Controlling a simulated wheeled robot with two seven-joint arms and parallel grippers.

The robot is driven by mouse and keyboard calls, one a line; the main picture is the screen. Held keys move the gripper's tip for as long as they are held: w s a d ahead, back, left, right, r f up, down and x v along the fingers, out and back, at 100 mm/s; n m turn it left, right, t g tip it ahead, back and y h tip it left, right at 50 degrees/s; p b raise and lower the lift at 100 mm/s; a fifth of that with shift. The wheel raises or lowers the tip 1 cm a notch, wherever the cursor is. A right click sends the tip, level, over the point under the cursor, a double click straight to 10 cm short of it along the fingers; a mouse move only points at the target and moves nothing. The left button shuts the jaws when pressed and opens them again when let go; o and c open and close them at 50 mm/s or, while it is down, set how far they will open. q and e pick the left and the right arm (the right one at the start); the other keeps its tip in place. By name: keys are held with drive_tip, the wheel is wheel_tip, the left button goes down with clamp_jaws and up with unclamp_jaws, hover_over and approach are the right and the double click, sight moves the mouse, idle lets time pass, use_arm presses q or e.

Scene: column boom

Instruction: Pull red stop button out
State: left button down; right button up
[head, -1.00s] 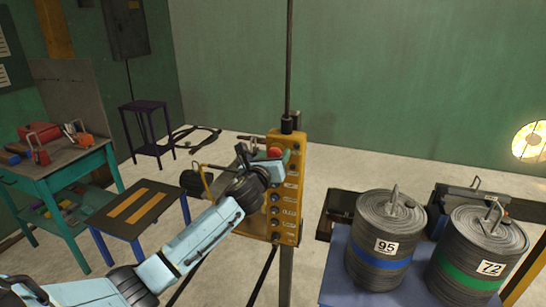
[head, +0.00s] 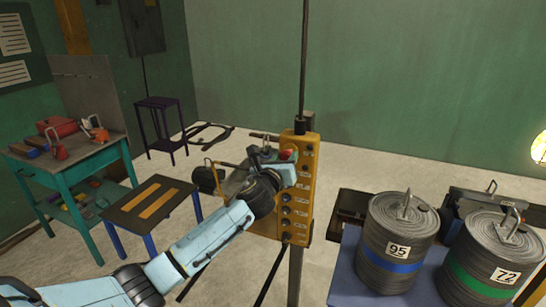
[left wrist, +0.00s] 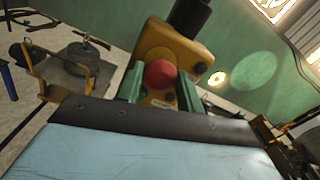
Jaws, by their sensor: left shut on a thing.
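The red stop button (left wrist: 160,75) is a round red knob near the top of the yellow control box (head: 299,187). In the head view the red button (head: 287,155) shows just past my left gripper (head: 281,163). In the left wrist view the green fingers of my left gripper (left wrist: 158,92) stand on either side of the button, and the gripper is shut on it. How far out the button sits is hidden by the fingers. My right gripper is in neither view.
A vertical rod (head: 304,65) rises above the box. Two grey drums, marked 95 (head: 394,245) and 72 (head: 487,256), stand on a blue table at right. A low table (head: 148,206) and a teal workbench (head: 68,157) stand at left.

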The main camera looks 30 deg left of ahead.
use_arm(q)
drive_tip(key=c, duration=1.3)
unclamp_jaws()
drive_tip(key=shift+f, duration=0.15)
drive_tip(key=o, duration=0.4)
drive_tip(key=shift+s, duration=0.25)
drive_tip(key=shift+w, duration=0.1)
drive_tip(key=s+d+b, duration=0.1)
drive_tip(key=s+d, duration=0.1)
drive_tip(key=s, duration=1.1)
drive_tip(key=shift+s, duration=0.15)
